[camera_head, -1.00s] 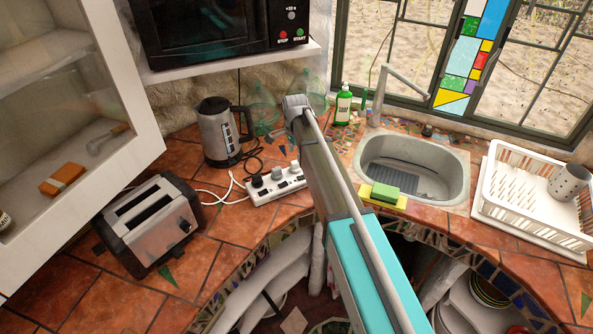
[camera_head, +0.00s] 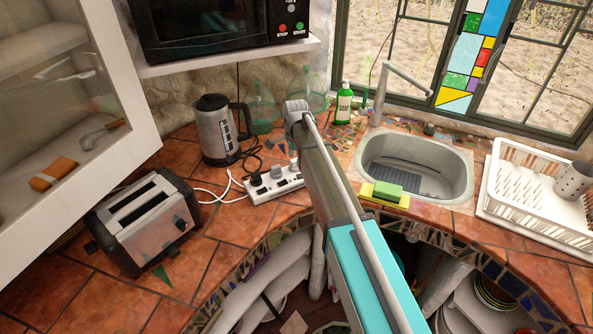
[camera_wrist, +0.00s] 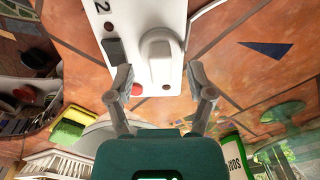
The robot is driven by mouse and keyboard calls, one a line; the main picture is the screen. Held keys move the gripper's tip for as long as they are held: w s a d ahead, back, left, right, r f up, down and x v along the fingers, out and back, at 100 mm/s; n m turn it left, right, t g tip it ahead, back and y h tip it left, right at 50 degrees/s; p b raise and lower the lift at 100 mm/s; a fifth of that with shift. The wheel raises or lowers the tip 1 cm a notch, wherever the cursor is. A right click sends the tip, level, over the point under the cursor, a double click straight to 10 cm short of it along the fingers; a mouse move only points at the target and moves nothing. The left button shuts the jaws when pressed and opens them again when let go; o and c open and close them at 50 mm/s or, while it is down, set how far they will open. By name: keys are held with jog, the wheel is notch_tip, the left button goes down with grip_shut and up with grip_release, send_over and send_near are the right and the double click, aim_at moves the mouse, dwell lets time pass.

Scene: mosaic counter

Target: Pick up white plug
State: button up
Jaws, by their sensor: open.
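A white plug (camera_wrist: 157,58) sits in a white power strip (camera_wrist: 130,25) in the wrist view. My gripper (camera_wrist: 162,78) is open, with one fingertip on each side of the plug's near end. A gap shows on both sides, and I cannot tell how far the fingertips are above the strip. In the head view the power strip (camera_head: 284,184) lies on the tiled counter, left of my arm. My arm hides the gripper in that view.
A black switch or plug (camera_wrist: 115,50) is beside the white plug. A kettle (camera_head: 216,135) and toaster (camera_head: 147,220) stand left of the strip. A green sponge (camera_head: 387,191), sink (camera_head: 415,165) and dish rack (camera_head: 530,205) are right. A green bottle (camera_head: 344,105) stands behind.

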jog(key=shift+f+b, duration=0.5)
jog(key=shift+f, duration=0.2)
grip_shut()
dwell(0.3)
